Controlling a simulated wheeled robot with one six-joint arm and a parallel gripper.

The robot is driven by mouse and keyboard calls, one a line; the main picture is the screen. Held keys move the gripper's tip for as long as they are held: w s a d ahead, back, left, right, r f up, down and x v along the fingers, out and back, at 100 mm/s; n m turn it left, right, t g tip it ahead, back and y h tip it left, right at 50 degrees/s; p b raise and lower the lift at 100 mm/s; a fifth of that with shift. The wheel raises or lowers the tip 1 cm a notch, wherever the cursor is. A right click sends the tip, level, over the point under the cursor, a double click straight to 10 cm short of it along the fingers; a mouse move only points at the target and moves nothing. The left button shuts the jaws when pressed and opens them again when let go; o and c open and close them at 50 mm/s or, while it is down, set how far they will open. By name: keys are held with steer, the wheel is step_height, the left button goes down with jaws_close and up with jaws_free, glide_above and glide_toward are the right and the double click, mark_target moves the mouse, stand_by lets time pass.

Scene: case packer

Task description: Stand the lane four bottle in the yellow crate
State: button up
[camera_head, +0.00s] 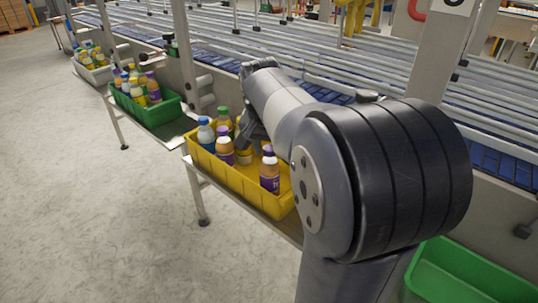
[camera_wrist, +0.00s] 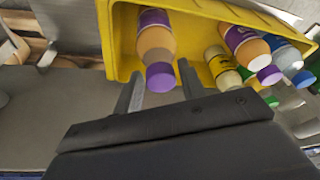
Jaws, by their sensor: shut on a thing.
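The yellow crate (camera_head: 237,182) stands on a support beside the conveyor. An orange bottle with a purple cap and purple label (camera_head: 269,173) is upright at its near right part. In the wrist view, the same-looking bottle (camera_wrist: 156,42) has its cap between the two fingers of my gripper (camera_wrist: 160,78), which is shut on it. The crate (camera_wrist: 124,45) is beyond. The head view shows my gripper (camera_head: 250,128) over the crate, with its fingertips partly hidden. I cannot tell whether the bottle touches the crate floor, and no lane number is readable on it.
Several bottles crowd the crate's left part, including a blue-capped one (camera_head: 206,135) and another purple-capped one (camera_head: 225,146). A filled green crate (camera_head: 158,112) stands further left. An empty green crate (camera_head: 455,270) is at lower right. Conveyor rails (camera_head: 310,60) run behind.

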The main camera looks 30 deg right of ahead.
steer(key=shift+f, duration=1)
steer(key=shift+f, duration=0.15)
steer(key=o, duration=1)
steer(key=shift+c, duration=0.2)
steer(key=v, duration=1.2)
